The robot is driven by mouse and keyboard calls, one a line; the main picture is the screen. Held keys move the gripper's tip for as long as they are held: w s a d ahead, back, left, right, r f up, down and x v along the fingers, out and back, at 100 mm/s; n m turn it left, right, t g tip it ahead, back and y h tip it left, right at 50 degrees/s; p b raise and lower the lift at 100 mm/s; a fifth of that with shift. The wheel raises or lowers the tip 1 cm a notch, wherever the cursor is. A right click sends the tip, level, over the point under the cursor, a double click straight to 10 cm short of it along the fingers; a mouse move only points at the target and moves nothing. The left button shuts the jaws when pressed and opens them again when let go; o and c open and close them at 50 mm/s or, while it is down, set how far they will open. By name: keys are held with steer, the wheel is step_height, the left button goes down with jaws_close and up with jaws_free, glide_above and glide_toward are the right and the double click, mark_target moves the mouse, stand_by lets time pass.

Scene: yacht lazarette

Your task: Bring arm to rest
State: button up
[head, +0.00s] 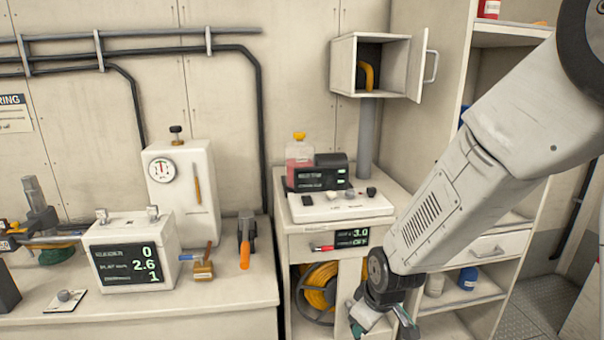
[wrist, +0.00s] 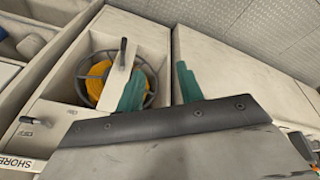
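My arm (head: 440,200) reaches down from the upper right of the head view, in front of the shelf unit. My gripper (head: 383,322) hangs low at the bottom of that view, in front of the cabinet. In the wrist view my gripper (wrist: 160,86) shows two teal fingers standing apart, with nothing seen between them. A white panel with a dark handle (wrist: 117,72) stands behind the left finger, in front of the cabinet's reel compartment. A yellow hose reel (head: 318,288) sits in that compartment and also shows in the wrist view (wrist: 97,84). The gripper's lower edge is cut off in the head view.
A small wall cabinet (head: 343,62) has its door (head: 424,68) swung open. The shelf unit (head: 511,38) stands close behind my arm. The left counter (head: 225,297) holds a display box (head: 130,258) and tools. Grey floor (head: 541,300) shows at right.

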steer(key=s+d+r+m+g, duration=0.1)
steer(key=s+d+r+m, duration=0.3)
steer(key=s+r, duration=0.7)
steer(key=s+d+r+m+h, duration=0.1)
steer(key=s+d+r+m, duration=0.3)
steer(key=s+d+r, duration=0.4)
steer(key=s+r, duration=0.3)
steer(key=s, duration=0.1)
steer(key=shift+s+d+r+m+g, duration=0.2)
steer(key=shift+s+m+g, duration=0.1)
steer(key=shift+g, duration=0.1)
